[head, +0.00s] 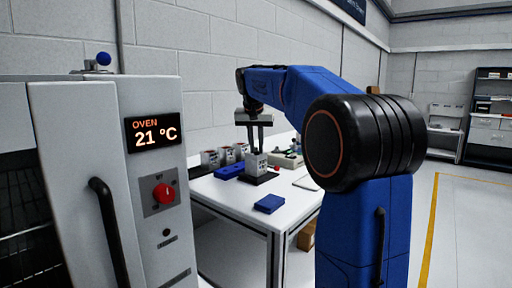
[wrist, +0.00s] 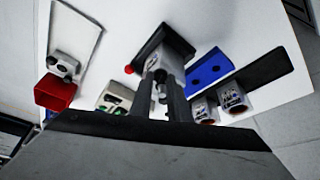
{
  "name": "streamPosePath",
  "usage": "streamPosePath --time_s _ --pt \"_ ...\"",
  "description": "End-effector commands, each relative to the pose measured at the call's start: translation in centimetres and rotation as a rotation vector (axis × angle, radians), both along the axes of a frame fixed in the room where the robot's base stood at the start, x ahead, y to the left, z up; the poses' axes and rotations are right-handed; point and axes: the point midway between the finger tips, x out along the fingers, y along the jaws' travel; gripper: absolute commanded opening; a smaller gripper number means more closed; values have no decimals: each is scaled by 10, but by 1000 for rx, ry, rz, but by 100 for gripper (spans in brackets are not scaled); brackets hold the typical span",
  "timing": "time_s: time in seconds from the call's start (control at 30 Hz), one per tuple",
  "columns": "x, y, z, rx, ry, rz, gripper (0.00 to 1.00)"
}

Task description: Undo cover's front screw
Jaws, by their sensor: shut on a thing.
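A light-grey boxy servo encoder unit (head: 257,164) stands upright on a black base on the white table. In the wrist view, its printed body (wrist: 172,58) shows beyond my fingers, with the black base (wrist: 151,42) behind. My gripper (head: 257,150) points down onto the top of the unit. In the wrist view, my gripper (wrist: 160,84) is shut on a small grey round part (wrist: 161,78), which looks like the cover's front screw. The fingers hide much of the cover, and I cannot tell whether the screw is seated or raised.
A blue holed block (wrist: 208,68) and printed canisters (wrist: 234,97) on a dark strip (wrist: 268,66) stand close by. A red bin (wrist: 54,92) and a green-marked fixture (wrist: 115,97) are on the other side. A blue block (head: 270,203) lies near the table's front; an oven (head: 110,190) stands left.

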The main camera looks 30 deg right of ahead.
Motion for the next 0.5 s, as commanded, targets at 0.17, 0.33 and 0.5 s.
streamPosePath --time_s 0.17,0.33,0.5 --pt "-2 -2 0 1 -1 165 0" --pt "-2 -4 0 1 0 326 0" --pt "-2 -5 0 1 0 486 0"
